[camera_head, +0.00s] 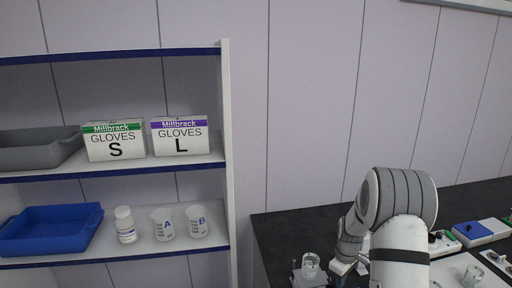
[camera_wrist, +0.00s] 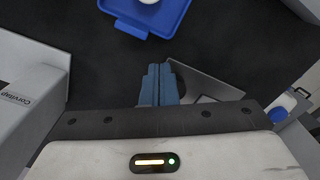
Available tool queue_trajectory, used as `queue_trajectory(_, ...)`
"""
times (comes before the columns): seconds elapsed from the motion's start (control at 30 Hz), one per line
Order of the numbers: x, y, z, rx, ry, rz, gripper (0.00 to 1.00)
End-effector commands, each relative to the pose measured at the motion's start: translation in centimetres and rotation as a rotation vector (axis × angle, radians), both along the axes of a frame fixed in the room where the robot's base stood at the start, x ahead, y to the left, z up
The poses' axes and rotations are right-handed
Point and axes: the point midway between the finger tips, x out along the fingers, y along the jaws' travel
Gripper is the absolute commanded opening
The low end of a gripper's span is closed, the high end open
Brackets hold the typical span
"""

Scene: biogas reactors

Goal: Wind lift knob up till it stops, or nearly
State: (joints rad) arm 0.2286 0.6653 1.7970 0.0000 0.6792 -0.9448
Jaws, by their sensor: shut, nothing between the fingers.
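My gripper (camera_wrist: 160,72) shows in the wrist view with its two blue fingers together and nothing between them. In the head view my arm reaches down over the dark bench, and my gripper (camera_head: 343,267) is small and partly cut off there. I cannot pick out the lift knob for certain in either view. A grey angled plate (camera_wrist: 207,86) lies just behind and right of the fingers in the wrist view. A white housing with lettering (camera_wrist: 30,78) stands at the left of that view, apart from the fingers.
A blue tray (camera_wrist: 178,17) lies beyond the fingers. A glass beaker (camera_head: 310,263) stands on a small device near my gripper; another glass vessel (camera_head: 473,274) is farther right. A blue-and-white device (camera_head: 480,232) sits on the bench (camera_head: 280,228). Shelves (camera_head: 228,150) stand left.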

Motion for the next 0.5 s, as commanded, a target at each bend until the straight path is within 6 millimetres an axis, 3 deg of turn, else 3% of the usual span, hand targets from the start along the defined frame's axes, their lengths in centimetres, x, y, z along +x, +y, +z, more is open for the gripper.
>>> queue_trajectory(0.5,0.16,0.31,0.03,0.0,0.0,0.0,0.0)
